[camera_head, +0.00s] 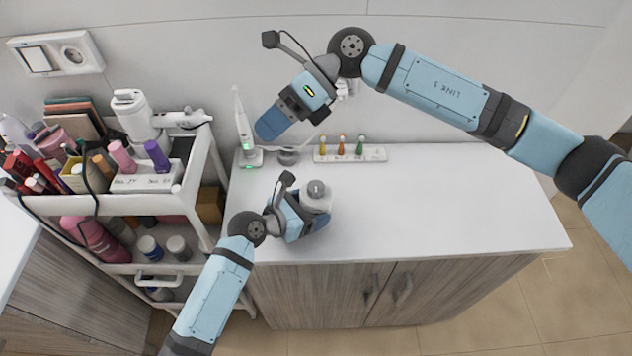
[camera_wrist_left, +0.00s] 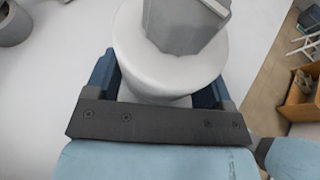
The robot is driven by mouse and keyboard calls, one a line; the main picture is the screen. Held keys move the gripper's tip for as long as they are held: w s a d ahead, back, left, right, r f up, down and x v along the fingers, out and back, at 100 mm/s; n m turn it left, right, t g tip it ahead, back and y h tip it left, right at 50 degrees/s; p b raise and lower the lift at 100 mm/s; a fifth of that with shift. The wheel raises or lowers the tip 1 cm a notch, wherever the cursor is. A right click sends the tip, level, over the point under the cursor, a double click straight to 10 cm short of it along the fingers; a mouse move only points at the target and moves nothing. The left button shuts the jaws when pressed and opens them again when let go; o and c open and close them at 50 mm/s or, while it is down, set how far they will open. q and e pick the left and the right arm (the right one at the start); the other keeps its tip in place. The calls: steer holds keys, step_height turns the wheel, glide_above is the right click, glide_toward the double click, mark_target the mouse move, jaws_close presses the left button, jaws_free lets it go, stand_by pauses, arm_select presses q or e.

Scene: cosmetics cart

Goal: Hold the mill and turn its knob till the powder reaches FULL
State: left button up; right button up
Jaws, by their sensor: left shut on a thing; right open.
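The mill (camera_head: 318,203) is a white round body with a grey knob (camera_head: 316,187) on top, standing upright near the front left of the white counter. My left gripper (camera_head: 312,222) is shut on the mill's body. In the left wrist view the mill (camera_wrist_left: 165,60) sits between the blue finger pads, and its grey faceted knob (camera_wrist_left: 185,22) shows above. My right gripper (camera_head: 272,124) is open and empty, up and to the left of the mill near the wall, seen side-on. The powder and any FULL mark are not visible.
A white electric toothbrush (camera_head: 243,130) on a stand and a small grey pot (camera_head: 288,156) are at the back left. A white rack (camera_head: 372,154) holds several coloured small items. A loaded cosmetics cart (camera_head: 190,190) stands left. The counter's right side (camera_head: 470,205) is clear.

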step_height(320, 180, down, 4)
steer(key=d+n+t+h, duration=0.2)
steer(key=n+h, duration=0.2)
steer(key=h, duration=0.1)
steer(key=n+t+h, duration=0.3)
steer(key=n+h, duration=0.1)
steer(key=h, duration=0.2)
glide_toward(316, 185)
step_height(316, 185, down, 9)
steer(key=shift+s+d+f, duration=0.15)
steer(key=shift+f, duration=0.1)
steer(key=c, duration=0.9)
